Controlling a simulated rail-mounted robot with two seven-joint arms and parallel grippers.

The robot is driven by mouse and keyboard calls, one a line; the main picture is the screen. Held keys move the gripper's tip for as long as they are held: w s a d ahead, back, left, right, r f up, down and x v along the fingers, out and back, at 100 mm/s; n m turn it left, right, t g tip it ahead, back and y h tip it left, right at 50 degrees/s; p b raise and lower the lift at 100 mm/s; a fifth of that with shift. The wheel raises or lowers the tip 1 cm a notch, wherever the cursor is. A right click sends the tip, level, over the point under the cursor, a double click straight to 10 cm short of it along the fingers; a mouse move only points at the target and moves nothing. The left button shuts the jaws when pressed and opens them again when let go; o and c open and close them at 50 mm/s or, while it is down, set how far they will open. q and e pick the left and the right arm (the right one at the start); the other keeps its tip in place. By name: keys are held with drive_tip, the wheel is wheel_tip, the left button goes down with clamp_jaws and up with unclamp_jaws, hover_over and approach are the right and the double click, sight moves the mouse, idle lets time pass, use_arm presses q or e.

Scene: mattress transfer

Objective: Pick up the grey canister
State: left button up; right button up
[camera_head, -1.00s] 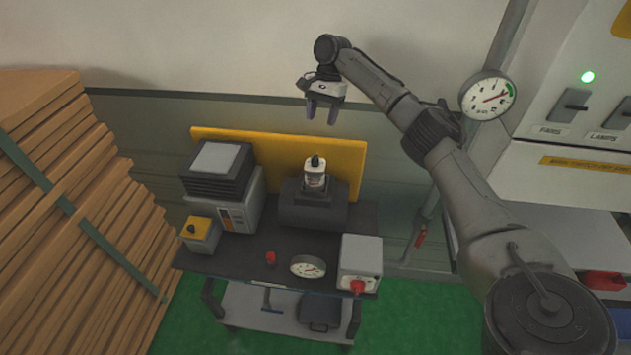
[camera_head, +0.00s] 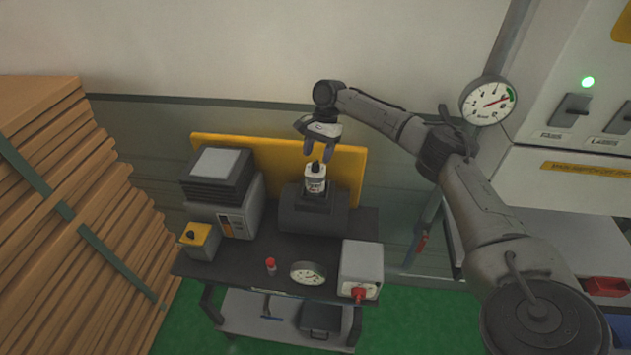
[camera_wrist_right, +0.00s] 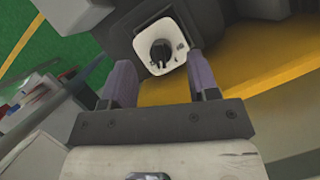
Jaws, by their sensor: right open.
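The canister (camera_head: 315,180), pale grey-white with a dark label and a black cap, stands upright on a dark grey housing (camera_head: 300,215) on the cart. My right gripper (camera_head: 318,155) is open and empty, just above the canister's cap with its fingers pointing down. In the right wrist view the canister's pale top (camera_wrist_right: 148,57) with its black knob shows just beyond and between the two fingers (camera_wrist_right: 158,72). I cannot tell whether the fingertips reach down past the cap. My left gripper is out of view.
The dark cart top (camera_head: 235,262) also carries a black-topped box (camera_head: 217,172), a yellow-topped box (camera_head: 200,238), a red-capped item (camera_head: 271,267), a dial gauge (camera_head: 308,272) and a switch box (camera_head: 362,265). A yellow panel (camera_head: 348,165) stands behind the canister.

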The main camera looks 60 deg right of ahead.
sight(316, 161)
drive_tip(key=shift+x, duration=1.65)
drive_tip(key=shift+r, duration=0.1)
clamp_jaws()
